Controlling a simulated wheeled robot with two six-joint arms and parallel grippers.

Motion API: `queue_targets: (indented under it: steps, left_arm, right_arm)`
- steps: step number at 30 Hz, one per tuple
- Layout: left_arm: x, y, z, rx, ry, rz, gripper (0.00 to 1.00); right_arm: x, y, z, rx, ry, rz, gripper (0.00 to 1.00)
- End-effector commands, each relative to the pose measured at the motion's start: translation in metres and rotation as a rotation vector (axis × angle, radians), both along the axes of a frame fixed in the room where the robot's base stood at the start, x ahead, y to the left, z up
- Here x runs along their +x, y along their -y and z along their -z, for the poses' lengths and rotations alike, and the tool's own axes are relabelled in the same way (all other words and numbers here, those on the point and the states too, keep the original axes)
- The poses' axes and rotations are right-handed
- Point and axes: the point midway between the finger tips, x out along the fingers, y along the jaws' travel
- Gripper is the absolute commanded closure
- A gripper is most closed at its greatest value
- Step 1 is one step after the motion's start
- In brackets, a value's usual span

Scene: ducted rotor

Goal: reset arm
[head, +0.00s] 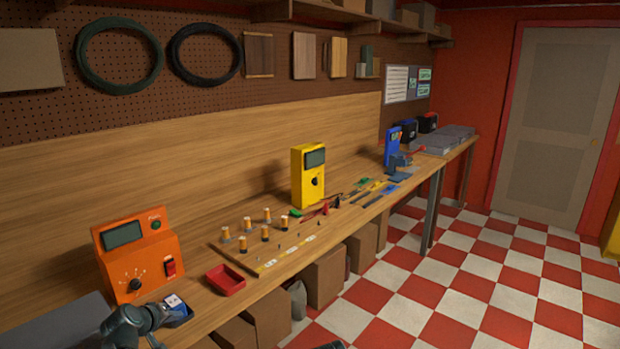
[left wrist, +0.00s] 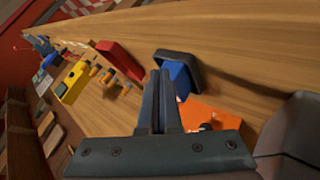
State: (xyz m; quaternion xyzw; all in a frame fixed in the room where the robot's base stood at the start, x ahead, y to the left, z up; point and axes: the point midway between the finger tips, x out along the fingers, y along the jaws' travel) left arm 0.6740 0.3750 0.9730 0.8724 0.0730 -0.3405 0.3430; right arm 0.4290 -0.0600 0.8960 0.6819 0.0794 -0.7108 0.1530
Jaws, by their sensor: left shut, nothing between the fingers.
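My left gripper (head: 157,316) is at the lower left of the head view, close to the small blue tray (head: 180,313) on the bench. In the left wrist view the gripper (left wrist: 160,78) has its two fingers together with nothing between them. The blue tray (left wrist: 181,72) shows just beyond the fingertips; I cannot tell whether they touch it.
An orange power unit (head: 140,255) stands behind the left gripper. A red tray (head: 224,280), several orange-topped cylinders (head: 265,234) and a yellow meter (head: 309,176) stand farther along the bench. Cardboard boxes (head: 325,276) sit below. The checkered floor at right is clear.

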Motion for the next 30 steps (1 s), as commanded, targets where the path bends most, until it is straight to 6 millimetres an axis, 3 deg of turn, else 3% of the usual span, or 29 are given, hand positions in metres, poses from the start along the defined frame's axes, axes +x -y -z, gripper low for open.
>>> queue_targets:
  steps: [7,11,15,20,24,30]
  left_arm:
    - [-0.025,0.066,0.023,0.061,-0.139,0.153,1.00]
    - [-0.054,0.112,0.041,0.122,-0.260,0.272,1.00]
    - [-0.114,0.172,0.065,0.245,-0.469,0.452,1.00]
    - [-0.201,0.215,0.078,0.447,-0.743,0.629,1.00]
    - [-0.213,0.266,0.078,0.518,-0.765,0.757,1.00]
    - [-0.238,0.305,0.077,0.598,-0.795,0.867,1.00]
  right_arm:
    - [0.000,0.000,0.000,0.000,0.000,0.000,0.50]
    - [0.000,0.000,0.000,0.000,0.000,0.000,0.50]
    - [0.000,0.000,0.000,0.000,0.000,0.000,0.50]
    - [0.000,0.000,0.000,0.000,0.000,0.000,0.50]
    - [0.000,0.000,0.000,0.000,0.000,0.000,0.50]
    - [0.000,0.000,0.000,0.000,0.000,0.000,0.50]
